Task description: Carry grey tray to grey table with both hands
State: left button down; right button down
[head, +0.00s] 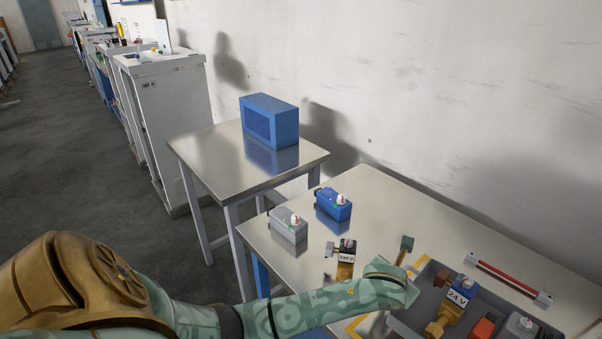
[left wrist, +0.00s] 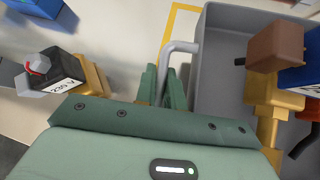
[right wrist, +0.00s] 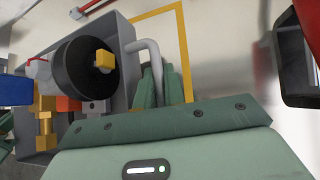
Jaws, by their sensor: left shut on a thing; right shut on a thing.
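The grey tray (head: 427,284) is on the near metal table at the lower right of the head view, with several parts in it. In the left wrist view, my left gripper (left wrist: 165,86) is shut on a grey bar handle (left wrist: 181,47) at the side of the tray (left wrist: 225,65). In the right wrist view, my right gripper (right wrist: 160,86) is shut on another bar handle (right wrist: 146,47) of the tray (right wrist: 122,35). The right gripper is outside the head view. A second grey-topped table (head: 205,155) stands beyond the near one.
On the near table (head: 385,205) are a grey device (head: 288,228), a blue device (head: 333,205), a black-labelled part (head: 345,255) and a red bar (head: 505,276). Yellow lines (right wrist: 186,60) mark its top beside the tray. A blue box (head: 269,121) occupies the far table's back. A wall runs behind.

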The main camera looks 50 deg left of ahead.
aim_at(240, 149)
jog(key=k, duration=0.6)
jog(key=j+u, duration=0.15)
jog(key=u, duration=3.35)
jog(key=i+l, duration=0.3)
jog(key=i, duration=0.2)
jog(key=i+l+u, duration=0.1)
jog(key=i+l, duration=0.15)
jog(key=i, duration=0.25)
jog(key=i+l, duration=0.1)
jog(key=i, duration=0.5)
jog(key=i+l, duration=0.15)
jog(key=i, duration=0.45)
jog(key=i+j+z, duration=0.15)
jog(key=i, duration=0.95)
jog(key=z, duration=1.25)
